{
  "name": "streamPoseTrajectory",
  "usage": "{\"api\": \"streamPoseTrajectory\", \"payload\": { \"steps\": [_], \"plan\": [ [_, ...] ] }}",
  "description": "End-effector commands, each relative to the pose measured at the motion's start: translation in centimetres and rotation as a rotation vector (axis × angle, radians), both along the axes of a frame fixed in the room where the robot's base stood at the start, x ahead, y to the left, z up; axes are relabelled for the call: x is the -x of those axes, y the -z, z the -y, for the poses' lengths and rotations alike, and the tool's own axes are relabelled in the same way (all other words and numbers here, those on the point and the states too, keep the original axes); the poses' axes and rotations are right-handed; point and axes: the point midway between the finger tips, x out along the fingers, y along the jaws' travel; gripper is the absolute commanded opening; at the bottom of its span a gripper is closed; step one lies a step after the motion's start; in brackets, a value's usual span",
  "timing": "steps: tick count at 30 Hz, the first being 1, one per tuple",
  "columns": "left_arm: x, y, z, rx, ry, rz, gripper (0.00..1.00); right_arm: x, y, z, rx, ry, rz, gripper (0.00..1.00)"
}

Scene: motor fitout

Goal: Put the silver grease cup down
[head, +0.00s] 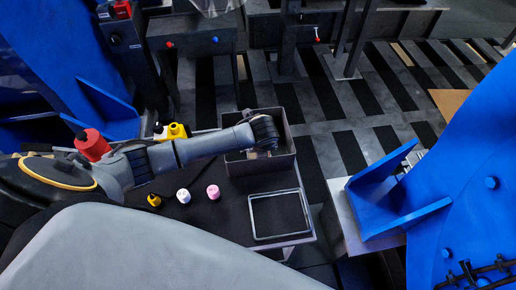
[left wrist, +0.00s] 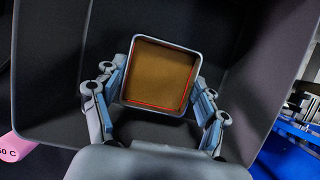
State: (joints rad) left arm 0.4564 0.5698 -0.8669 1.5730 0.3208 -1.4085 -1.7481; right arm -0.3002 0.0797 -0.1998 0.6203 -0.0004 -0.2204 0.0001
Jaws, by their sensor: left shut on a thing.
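The silver grease cup (left wrist: 160,73) is a square, silver-rimmed cup with brown inside and a thin red line along its near inner edge. My left gripper (left wrist: 160,90) is shut on it, with one finger pad against each side. In the head view my left gripper (head: 262,152) reaches down into the open grey bin (head: 262,168). The dark bin walls also surround the cup in the left wrist view (left wrist: 60,100). The cup is mostly hidden in the head view, and I cannot tell whether it touches the bin floor. My right gripper is not in view.
Left of the bin on the dark table are small yellow (head: 154,200), white (head: 183,196) and pink (head: 213,191) pieces. A silver-framed square tray (head: 280,236) lies in front of the bin. A yellow object (head: 177,131) stands behind my left arm. A blue bracket (head: 385,195) is at right.

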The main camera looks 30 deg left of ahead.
Motion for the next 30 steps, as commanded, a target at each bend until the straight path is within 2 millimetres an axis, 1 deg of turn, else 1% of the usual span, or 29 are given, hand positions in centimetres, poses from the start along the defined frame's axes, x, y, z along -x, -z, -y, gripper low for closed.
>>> {"api": "streamPoseTrajectory", "payload": {
  "steps": [1,2,3,5,15,19,23,30],
  "plan": [
    [0.0,0.0,0.0,0.0,0.0,0.0,0.41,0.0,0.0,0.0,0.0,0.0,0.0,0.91],
    [0.0,0.0,0.0,0.0,0.0,0.0,0.75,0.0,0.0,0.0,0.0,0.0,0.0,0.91],
    [0.0,0.0,0.0,0.0,0.0,0.0,0.83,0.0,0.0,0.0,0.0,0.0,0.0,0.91],
    [0.0,0.0,0.0,0.0,0.0,0.0,0.95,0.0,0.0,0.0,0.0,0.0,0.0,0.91],
    [0.0,0.0,0.0,0.0,0.0,0.0,0.95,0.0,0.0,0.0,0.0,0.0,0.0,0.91],
    [0.1,-0.8,0.2,0.001,0.001,0.001,0.95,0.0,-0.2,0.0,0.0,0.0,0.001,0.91],
    [0.7,-2.7,0.7,0.002,0.002,0.003,0.95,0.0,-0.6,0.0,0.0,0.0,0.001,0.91],
    [2.3,-7.6,1.9,0.002,0.002,0.003,0.95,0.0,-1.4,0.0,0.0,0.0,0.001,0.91]
  ]
}}
